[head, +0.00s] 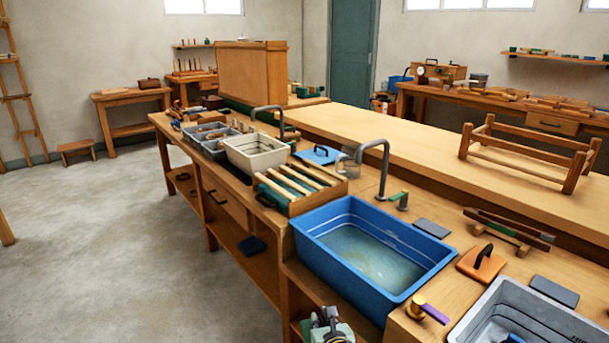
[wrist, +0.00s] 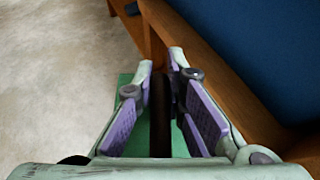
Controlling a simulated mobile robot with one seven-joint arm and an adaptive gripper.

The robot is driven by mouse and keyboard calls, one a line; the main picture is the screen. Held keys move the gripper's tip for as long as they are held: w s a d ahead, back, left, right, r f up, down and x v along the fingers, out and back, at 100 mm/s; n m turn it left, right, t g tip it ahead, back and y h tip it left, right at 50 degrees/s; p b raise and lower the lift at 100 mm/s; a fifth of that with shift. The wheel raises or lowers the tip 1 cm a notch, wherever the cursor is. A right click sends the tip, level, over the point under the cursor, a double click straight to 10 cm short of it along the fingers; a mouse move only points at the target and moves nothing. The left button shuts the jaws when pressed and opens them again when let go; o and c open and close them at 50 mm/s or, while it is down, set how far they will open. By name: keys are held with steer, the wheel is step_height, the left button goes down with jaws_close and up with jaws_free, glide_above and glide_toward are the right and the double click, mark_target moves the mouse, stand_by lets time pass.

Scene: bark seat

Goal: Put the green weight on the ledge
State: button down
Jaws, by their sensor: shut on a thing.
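My gripper (head: 328,327) is low at the bottom of the head view, in front of the bench near the blue tub. In the wrist view, its purple-padded fingers (wrist: 161,64) are shut on the dark upright handle of the green weight (wrist: 124,79). The weight's flat green plate shows behind and below the fingers, partly hidden by them.
The blue tub (head: 330,245) stands at the bench front. An orange weight (head: 482,263) and a grey tub (head: 520,318) lie to its right. A blue weight (head: 317,156) and taps stand behind. The ledge's middle is clear. The bench's wooden edge (wrist: 205,65) is close beside my gripper.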

steer(key=w+a+f+m+h, duration=0.2)
steer(key=w+a+f, duration=0.2)
steer(key=w+f, duration=0.2)
steer(key=shift+a+f, duration=0.15)
steer(key=shift+f, duration=0.65)
steer(key=shift+w, duration=0.1)
step_height(320, 180, down, 9)
steer(key=b, duration=1)
steer(key=s+f+m+h, duration=0.2)
steer(key=s+m+h, duration=0.1)
steer(key=s, duration=0.5)
steer(key=shift+s+f+m+h, duration=0.3)
steer(key=shift+s+f+h, duration=0.1)
steer(key=shift+h, duration=0.2)
